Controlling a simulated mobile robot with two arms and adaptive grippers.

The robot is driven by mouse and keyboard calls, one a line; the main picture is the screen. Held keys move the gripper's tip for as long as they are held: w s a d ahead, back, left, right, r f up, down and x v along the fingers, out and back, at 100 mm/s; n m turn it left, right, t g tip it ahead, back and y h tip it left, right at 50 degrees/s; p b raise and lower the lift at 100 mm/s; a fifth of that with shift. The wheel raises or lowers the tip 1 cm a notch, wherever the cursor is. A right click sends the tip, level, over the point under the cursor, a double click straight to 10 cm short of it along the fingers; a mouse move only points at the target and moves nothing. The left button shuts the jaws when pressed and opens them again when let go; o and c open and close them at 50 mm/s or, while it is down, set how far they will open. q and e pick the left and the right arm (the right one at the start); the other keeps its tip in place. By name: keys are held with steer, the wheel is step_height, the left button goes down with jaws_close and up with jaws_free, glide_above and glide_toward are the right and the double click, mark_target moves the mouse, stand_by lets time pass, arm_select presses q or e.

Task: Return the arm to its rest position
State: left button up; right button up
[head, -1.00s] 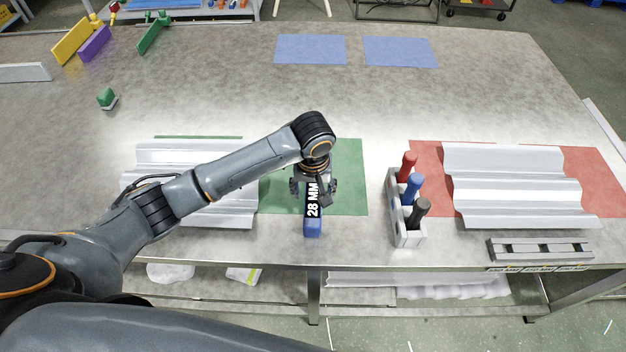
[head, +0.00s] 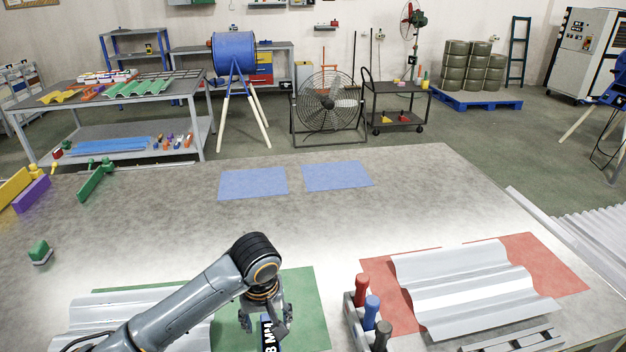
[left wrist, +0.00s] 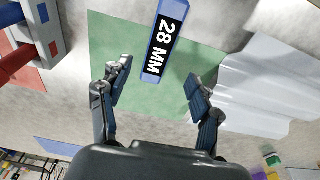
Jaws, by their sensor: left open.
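My left gripper (head: 265,322) is over the green mat (head: 305,300) in the head view, with my arm reaching in from the lower left. In the left wrist view the gripper (left wrist: 158,85) has its fingers spread apart with nothing between them. A blue block labelled 28 MM (left wrist: 162,45) lies just beyond the fingertips, over the green mat; it also shows partly in the head view (head: 268,335), cut off by the bottom edge. I cannot tell the exact gap between fingers and block. My right gripper is in neither view.
A corrugated sheet (head: 465,290) lies on the red mat (head: 545,262). Another sheet (head: 95,310) lies partly under my arm. A holder (head: 352,318) with red, blue and black-handled tools stands between. Two blue mats (head: 253,183) lie at the back. The table's middle is clear.

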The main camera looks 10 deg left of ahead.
arm_select(q)
steer(key=s+d+f+m+t+h, duration=0.1)
steer(key=s+d+f+m+h, duration=0.15)
steer(key=s, duration=0.35)
steer(key=s+d+f+m+h, duration=0.1)
steer(key=s+d+f+m, duration=0.15)
steer(key=s, duration=0.25)
steer(key=s+a+f+t+y, duration=0.1)
steer(key=s+a+f+y, duration=0.15)
steer(key=s+a, duration=0.9)
step_height(320, 180, down, 24)
steer(key=s+g, duration=0.1)
steer(key=s, duration=0.1)
steer(key=s+a+f+g, duration=0.1)
steer(key=s+a+f, duration=0.1)
steer(key=s+f, duration=1.5)
steer(key=shift+s+a+f+m+y, duration=0.15)
steer(key=shift+a+f+m+y, duration=0.15)
